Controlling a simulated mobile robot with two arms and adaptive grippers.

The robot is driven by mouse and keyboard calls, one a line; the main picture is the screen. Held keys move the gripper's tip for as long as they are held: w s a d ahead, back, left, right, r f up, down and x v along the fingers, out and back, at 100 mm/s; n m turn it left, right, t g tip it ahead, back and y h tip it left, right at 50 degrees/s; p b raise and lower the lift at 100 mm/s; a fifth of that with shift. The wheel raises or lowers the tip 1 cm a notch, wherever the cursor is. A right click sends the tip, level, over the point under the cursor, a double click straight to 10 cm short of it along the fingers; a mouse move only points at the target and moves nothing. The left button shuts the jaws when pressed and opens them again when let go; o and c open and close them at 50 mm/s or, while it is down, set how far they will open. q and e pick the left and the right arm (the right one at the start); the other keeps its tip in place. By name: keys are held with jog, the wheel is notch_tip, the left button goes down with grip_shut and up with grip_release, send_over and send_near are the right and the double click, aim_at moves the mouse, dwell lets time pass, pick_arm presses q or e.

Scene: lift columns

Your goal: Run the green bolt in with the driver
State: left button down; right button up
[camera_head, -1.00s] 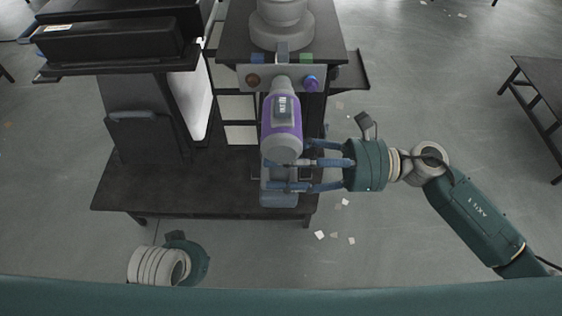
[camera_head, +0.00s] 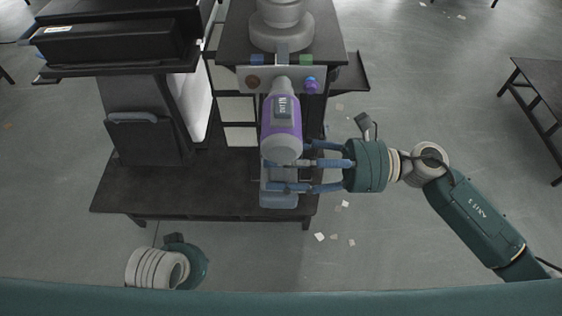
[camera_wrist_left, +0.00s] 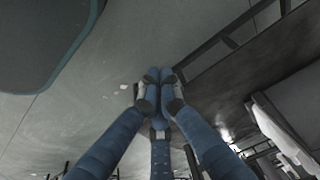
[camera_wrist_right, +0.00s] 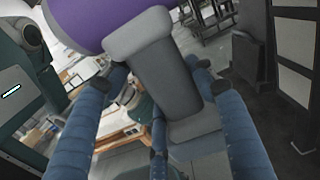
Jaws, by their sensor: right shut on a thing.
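The driver (camera_head: 281,140), grey with a purple band, points away from me at the pale plate (camera_head: 268,83). Its nose covers the middle of the plate, so I cannot tell what it touches. My right gripper (camera_head: 285,174) is shut on its grey handle, seen also in the right wrist view (camera_wrist_right: 165,85). A green square (camera_head: 306,59) sits above a purple-blue bolt or knob (camera_head: 312,85) at the plate's right. No plainly green bolt shows. A brown round spot (camera_head: 253,80) is at the left. My left gripper (camera_wrist_left: 160,88) has its fingertips together, empty, low at left.
A dark low table (camera_head: 150,190) lies below the driver. A black machine (camera_head: 120,40) stands at the left, and a grey round column (camera_head: 281,30) stands behind the plate. A dark bench (camera_head: 540,90) is at the far right. Floor between is open, with paper scraps.

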pick_arm(q)
jog(key=shift+r, duration=0.4)
pick_arm(e)
jog(key=shift+r, duration=0.15)
pick_arm(q)
jog(key=shift+r, duration=0.2)
